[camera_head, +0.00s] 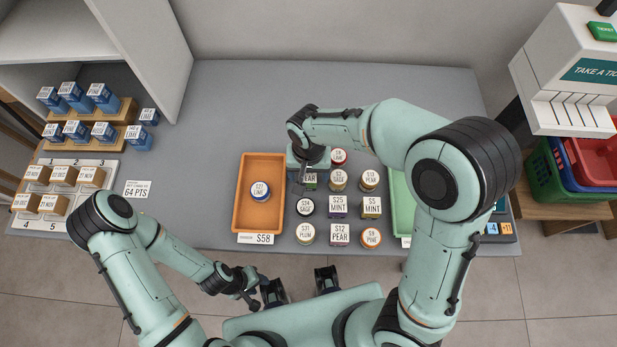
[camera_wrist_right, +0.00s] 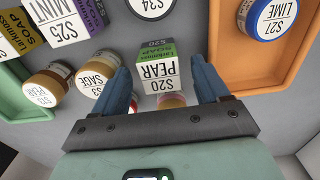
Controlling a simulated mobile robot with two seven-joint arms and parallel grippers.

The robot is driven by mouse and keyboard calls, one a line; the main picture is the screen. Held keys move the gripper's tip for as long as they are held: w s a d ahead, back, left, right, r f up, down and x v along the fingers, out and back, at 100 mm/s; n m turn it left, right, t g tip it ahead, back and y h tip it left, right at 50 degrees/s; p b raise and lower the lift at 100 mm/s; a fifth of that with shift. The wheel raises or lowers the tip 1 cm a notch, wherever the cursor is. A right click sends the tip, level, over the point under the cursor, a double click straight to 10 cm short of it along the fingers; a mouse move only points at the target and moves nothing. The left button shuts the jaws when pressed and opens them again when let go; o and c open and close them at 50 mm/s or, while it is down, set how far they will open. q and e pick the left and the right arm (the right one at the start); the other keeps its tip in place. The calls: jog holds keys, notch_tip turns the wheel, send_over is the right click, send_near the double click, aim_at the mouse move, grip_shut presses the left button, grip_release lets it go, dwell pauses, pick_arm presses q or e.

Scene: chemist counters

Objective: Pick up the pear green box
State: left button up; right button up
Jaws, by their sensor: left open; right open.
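The pear green box (camera_wrist_right: 158,72), labelled S20 PEAR with a green soap side, stands on the counter in the right wrist view. My right gripper (camera_wrist_right: 162,80) is open, with one blue finger on either side of the box; I cannot tell whether they touch it. In the head view my right gripper (camera_head: 308,167) is over the back left of the goods, and only part of the green box (camera_head: 310,181) shows below it. My left gripper (camera_head: 254,288) is open and empty in front of the counter.
Several jars and boxes stand close by, including a sage jar (camera_wrist_right: 97,77) and another pear box (camera_head: 340,235). An orange tray (camera_head: 245,215) with a lime jar (camera_head: 261,191) is to the left, a green tray (camera_head: 403,215) to the right. The counter's back is clear.

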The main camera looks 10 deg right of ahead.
aim_at(308, 175)
notch_tip(308, 175, down, 4)
jog(key=shift+r, duration=0.25)
jog(key=shift+c, duration=0.3)
jog(key=c, duration=1)
jog(key=shift+r, duration=0.15)
